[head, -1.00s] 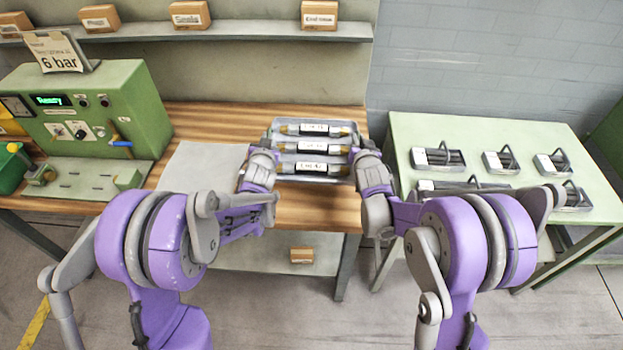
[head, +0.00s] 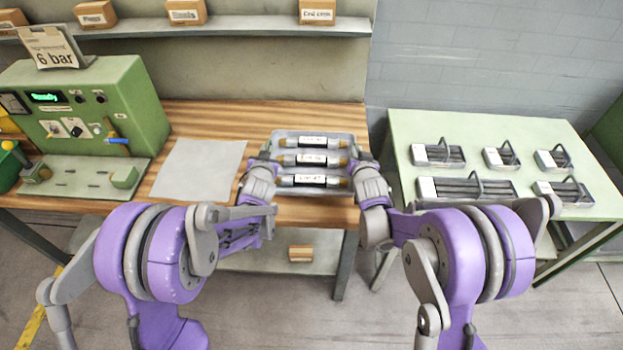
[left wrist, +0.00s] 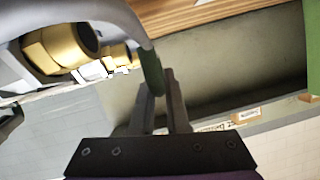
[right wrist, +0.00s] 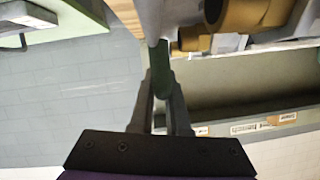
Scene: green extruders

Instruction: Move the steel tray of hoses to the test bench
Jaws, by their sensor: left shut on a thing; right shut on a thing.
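The steel tray (head: 312,136) is at the right part of the wooden bench, with three dark hoses (head: 312,160) with brass ends and white labels lying side by side in it. My left gripper (head: 264,160) is shut on its left handle, whose green grip shows in the left wrist view (left wrist: 152,75). My right gripper (head: 358,160) is shut on the right handle, also green in the right wrist view (right wrist: 163,62). The tray looks level; I cannot tell whether it touches the bench. The wooden bench (head: 210,120) carries the green test machine (head: 90,105) at left.
A bare grey mat (head: 198,168) lies between machine and tray. A pale green table (head: 480,125) at right holds several small trays of dark parts (head: 440,154). A shelf (head: 250,26) with cardboard boxes runs behind. A small box (head: 300,254) sits on the lower shelf.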

